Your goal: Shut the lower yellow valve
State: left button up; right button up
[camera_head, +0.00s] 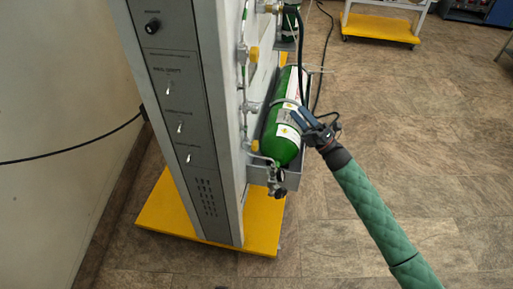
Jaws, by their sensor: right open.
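The lower yellow valve (254,146) is a small knob on the side of the tall grey trainer panel, left of the green cylinder. Another yellow valve (254,55) sits higher on the same side. My right gripper (302,121) is open, at the right side of the green oxygen cylinder (283,147). It appears to the right of the lower valve, with the cylinder between them in the picture. I cannot tell whether its fingers touch the cylinder. My left gripper is not in view.
The grey panel (182,110) with switches stands on a yellow base (262,222). A regulator (277,180) shows at the cylinder's lower end. A black cable (75,155) runs to the panel from the left. Another yellow-based cart (378,27) stands behind. The floor at right is clear.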

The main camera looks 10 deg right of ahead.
jog(key=w+d+m+t+h, duration=0.3)
jog(key=m+t+h, duration=0.2)
jog(key=m, duration=0.2)
jog(key=m+g+y, duration=0.3)
jog(key=m+g, duration=0.8)
jog(key=g, duration=0.5)
send_near(256, 145)
jog(key=w+a+f, duration=0.1)
jog(key=w+a, duration=0.1)
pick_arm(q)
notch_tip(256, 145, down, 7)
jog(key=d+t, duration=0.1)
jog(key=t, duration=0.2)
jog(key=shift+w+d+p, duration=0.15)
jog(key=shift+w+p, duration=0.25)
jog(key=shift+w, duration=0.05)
pick_arm(e)
jog(key=shift+x, duration=3.9)
jog(key=shift+s+f, duration=0.1)
jog(key=shift+f, duration=0.1)
jog(key=shift+c, duration=0.5)
